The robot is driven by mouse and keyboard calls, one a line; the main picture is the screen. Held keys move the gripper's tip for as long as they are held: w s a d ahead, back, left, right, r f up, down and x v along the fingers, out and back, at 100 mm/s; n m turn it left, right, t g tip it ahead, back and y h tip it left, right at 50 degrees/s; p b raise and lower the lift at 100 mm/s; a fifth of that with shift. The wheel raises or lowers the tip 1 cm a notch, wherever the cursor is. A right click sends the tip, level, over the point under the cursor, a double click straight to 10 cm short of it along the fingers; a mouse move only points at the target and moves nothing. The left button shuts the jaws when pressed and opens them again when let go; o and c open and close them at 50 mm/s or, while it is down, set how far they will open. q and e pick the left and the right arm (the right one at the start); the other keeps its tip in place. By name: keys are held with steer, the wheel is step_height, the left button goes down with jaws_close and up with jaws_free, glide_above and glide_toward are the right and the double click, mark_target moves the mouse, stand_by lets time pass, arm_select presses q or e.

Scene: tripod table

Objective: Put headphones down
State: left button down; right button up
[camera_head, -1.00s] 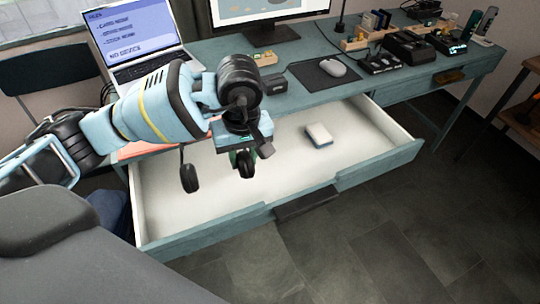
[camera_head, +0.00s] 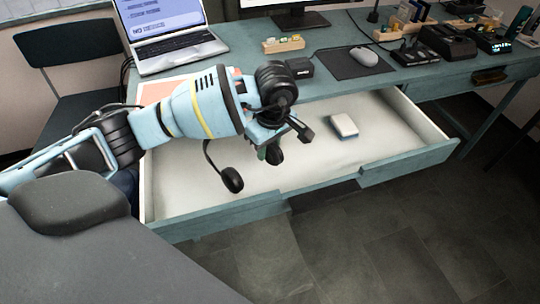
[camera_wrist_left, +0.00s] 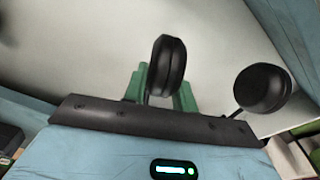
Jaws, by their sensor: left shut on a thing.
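The black headphones (camera_head: 232,180) hang from my left gripper (camera_head: 268,152) above the open drawer (camera_head: 410,161). One ear cup dangles to the left of the gripper, and the other is close to the fingers. In the left wrist view, the green fingers of the left gripper (camera_wrist_left: 160,92) stand on both sides of one ear cup of the headphones (camera_wrist_left: 168,65), and the other ear cup is at the right. The left gripper is shut on the headphones; the exact contact is partly hidden. My right gripper is not in view.
A small white box (camera_head: 343,126) lies in the drawer, right of the gripper. The white drawer floor between it and the front wall is bare. A laptop (camera_head: 165,30), mouse pad (camera_head: 350,66) with mouse (camera_head: 364,56), and several small devices occupy the desk.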

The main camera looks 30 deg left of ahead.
mark_target(268, 168)
arm_select(q)
steer(key=shift+f, duration=2.05)
steer(key=shift+f+b, duration=0.15)
steer(key=shift+b, duration=0.15)
steer(key=c, duration=1.1)
jaws_free()
steer(key=r, duration=0.4)
steer(key=d+r+p, duration=0.1)
steer(key=r, duration=0.7)
steer(key=shift+s+d+r, duration=0.15)
steer(key=shift+s+d, duration=0.05)
steer(key=shift+s, duration=0.05)
